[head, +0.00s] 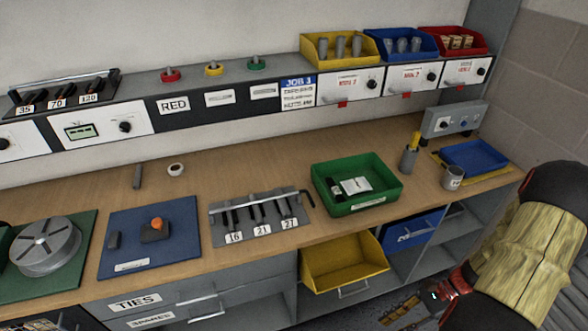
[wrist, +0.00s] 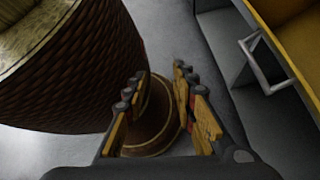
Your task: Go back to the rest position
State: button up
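My gripper (head: 400,314) hangs low at the bottom right of the head view, in front of the bench and below the worktop. My arm comes down from the right edge with a tan sleeve around one link. In the wrist view my gripper (wrist: 159,78) has its two yellow-padded fingers apart, with nothing held between them. Grey floor shows past the fingertips, along with rounded brown parts that look like my own body.
The open yellow drawer bin (head: 343,262) is close to my gripper's left; its handle (wrist: 265,65) shows in the wrist view. A blue bin (head: 411,230) and open shelves (head: 440,258) sit beside it. On the worktop stand a green tray (head: 328,199), a mug (head: 453,178) and a blue tray (head: 474,156).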

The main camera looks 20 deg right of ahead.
jog(key=w+a+r+n+t+h, duration=0.1)
jog(key=w+a+r+n+h, duration=0.25)
jog(key=r, duration=0.55)
jog(key=a+r+n+h, duration=0.2)
jog(key=r+n+h, duration=0.2)
jog(key=r+n, duration=0.35)
jog(key=w+a+r+n+t+h, duration=0.1)
jog(key=w+a+r+n+h, duration=0.25)
jog(key=r, duration=0.55)
jog(key=s+a+r+n+t, duration=0.2)
jog(key=a+r+n, duration=0.4)
jog(key=a+r, duration=0.3)
jog(key=shift+t, duration=0.9)
